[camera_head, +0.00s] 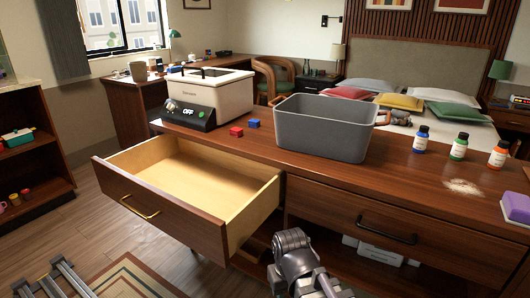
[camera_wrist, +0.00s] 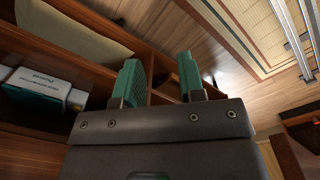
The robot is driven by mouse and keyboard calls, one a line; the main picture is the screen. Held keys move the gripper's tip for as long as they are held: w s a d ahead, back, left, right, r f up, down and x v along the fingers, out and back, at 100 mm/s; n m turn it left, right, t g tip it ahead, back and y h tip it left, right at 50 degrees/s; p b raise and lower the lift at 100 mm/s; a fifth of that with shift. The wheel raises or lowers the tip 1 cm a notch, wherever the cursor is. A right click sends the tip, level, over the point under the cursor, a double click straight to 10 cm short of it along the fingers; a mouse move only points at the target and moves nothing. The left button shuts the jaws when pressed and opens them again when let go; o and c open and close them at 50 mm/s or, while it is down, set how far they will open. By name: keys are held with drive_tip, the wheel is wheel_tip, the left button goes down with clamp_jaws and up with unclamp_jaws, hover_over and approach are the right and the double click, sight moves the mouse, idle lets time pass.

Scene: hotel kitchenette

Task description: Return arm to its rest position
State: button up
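My gripper (camera_wrist: 160,82) shows in the wrist view with its two green finger pads apart and nothing between them. It is near the open lower shelf of the wooden counter (camera_wrist: 75,60). In the head view, a grey jointed part of my arm (camera_head: 295,262) is at the bottom middle, below the counter front and just right of the open drawer. The fingers cannot be made out there.
An empty open drawer (camera_head: 195,182) sticks out left of my arm. A closed drawer (camera_head: 400,225) is to the right. A grey bin (camera_head: 322,131), red block (camera_head: 236,131), blue block (camera_head: 253,123) and several bottles stand on the counter. Boxes (camera_wrist: 40,88) lie on the lower shelf.

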drive_tip(key=d+r+m+p, duration=0.2)
drive_tip(key=d+m, duration=0.1)
drive_tip(key=d, duration=0.9)
wheel_tip(320, 180, up, 32)
drive_tip(key=p, duration=3.2)
drive_tip(key=shift+w+a, duration=0.2)
drive_tip(key=shift+a, duration=0.25)
